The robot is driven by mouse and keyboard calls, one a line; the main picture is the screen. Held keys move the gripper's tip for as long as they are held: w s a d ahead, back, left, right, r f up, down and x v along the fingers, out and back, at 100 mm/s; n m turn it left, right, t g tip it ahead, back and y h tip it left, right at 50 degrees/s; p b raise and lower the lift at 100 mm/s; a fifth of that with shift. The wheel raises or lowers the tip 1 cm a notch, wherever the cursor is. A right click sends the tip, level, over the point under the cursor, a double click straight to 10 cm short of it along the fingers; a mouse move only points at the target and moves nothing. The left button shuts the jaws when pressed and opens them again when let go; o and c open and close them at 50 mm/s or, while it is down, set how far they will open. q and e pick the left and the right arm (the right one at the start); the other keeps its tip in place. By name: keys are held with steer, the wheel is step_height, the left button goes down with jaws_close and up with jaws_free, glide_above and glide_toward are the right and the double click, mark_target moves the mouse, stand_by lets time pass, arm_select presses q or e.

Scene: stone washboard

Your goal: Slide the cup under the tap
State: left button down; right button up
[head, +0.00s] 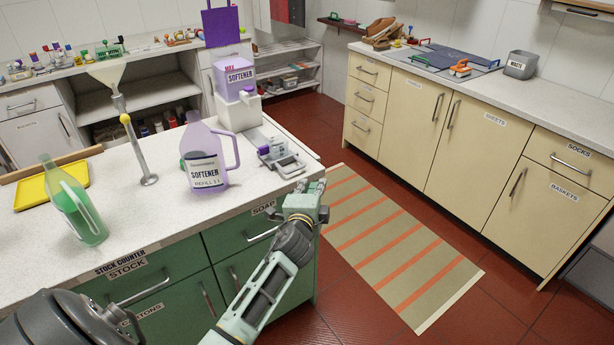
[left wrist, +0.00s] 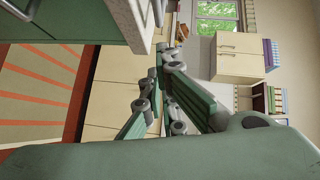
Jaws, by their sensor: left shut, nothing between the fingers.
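The purple softener dispenser (head: 234,79) stands on a white block (head: 238,113) at the counter's far end. Its small tap (head: 246,95) sticks out low at the front right. A small pale purple, cup-like thing (head: 278,147) stands among items by a grey scale, below and right of the tap; it is too small to be sure it is the cup. My left gripper (head: 305,196) is beside the counter's right edge, apart from these things. In the left wrist view its fingers (left wrist: 160,60) are together and empty. My right gripper is out of view.
A purple softener jug (head: 206,160), a metal stand (head: 139,150) and a tilted green bottle (head: 76,205) stand on the near counter (head: 140,215). A yellow tray (head: 42,190) lies left. A striped rug (head: 395,245) covers the open floor before the cream cabinets (head: 470,130).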

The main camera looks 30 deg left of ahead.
mark_target(297, 169)
arm_select(q)
steer(key=w+a, duration=0.2)
steer(key=w+a+f, duration=0.1)
steer(key=a, duration=0.1)
steer(key=shift+w+a+p, duration=0.3)
steer(key=shift+w+p, duration=0.05)
steer(key=shift+f, duration=0.1)
steer(key=a, duration=0.1)
steer(key=w+a, duration=0.1)
steer(key=a, duration=0.2)
steer(key=shift+w+a+b, duration=0.15)
steer(key=shift+w+b, duration=0.15)
steer(key=shift+w, duration=0.1)
steer(key=shift+d, duration=0.2)
